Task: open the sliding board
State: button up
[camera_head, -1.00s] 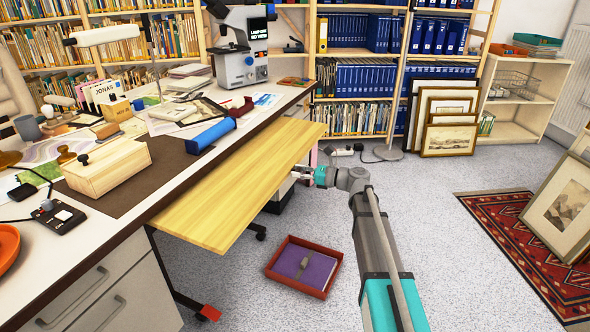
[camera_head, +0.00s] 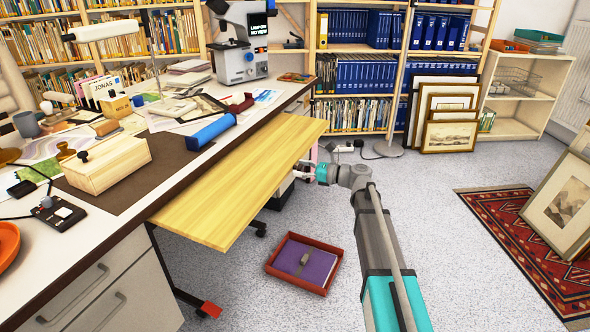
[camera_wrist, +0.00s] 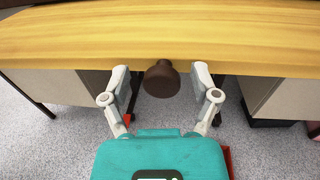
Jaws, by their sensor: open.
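The sliding board (camera_head: 240,187) is a yellow wooden panel sticking out from under the desk top on its right side. In the wrist view the board (camera_wrist: 160,35) spans the top of the picture, with a dark brown round knob (camera_wrist: 161,79) at its near edge. My gripper (camera_wrist: 160,76) is open, with one finger on each side of the knob and a gap on both sides. In the head view my gripper (camera_head: 302,172) is at the board's outer edge toward its far end. The knob is hidden there.
The desk top (camera_head: 120,222) carries a wooden box (camera_head: 107,166), a blue roll (camera_head: 211,131) and a microscope (camera_head: 240,45). A red tray (camera_head: 304,264) with a purple book lies on the floor below. Framed prints (camera_head: 450,115) lean at the back.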

jog(key=shift+d, duration=0.1)
jog(key=v, duration=1.1)
jog(key=shift+d, duration=0.35)
jog(key=shift+s, duration=0.15)
jog(key=s+a+f+n+g+h+p, duration=0.2)
jog(key=s+a+f+n+g+h, duration=0.2)
jog(key=s+f+n+h, duration=0.6)
jog(key=s+d+f+n+g+h+p, duration=0.1)
jog(key=s+d+f+n+h, duration=0.25)
jog(key=s+n, duration=0.3)
jog(key=s+d+f+n+g+h, duration=0.1)
jog(key=s+d+f+n+h, duration=0.1)
jog(key=s+d+n+h, duration=0.4)
notch_tip(320, 180, up, 38)
jog(key=s+a+y+p, duration=0.1)
jog(key=a+y+p, duration=0.1)
jog(key=p, duration=3.6)
jog(key=shift+a+m, duration=0.2)
jog(key=shift+m, duration=0.25)
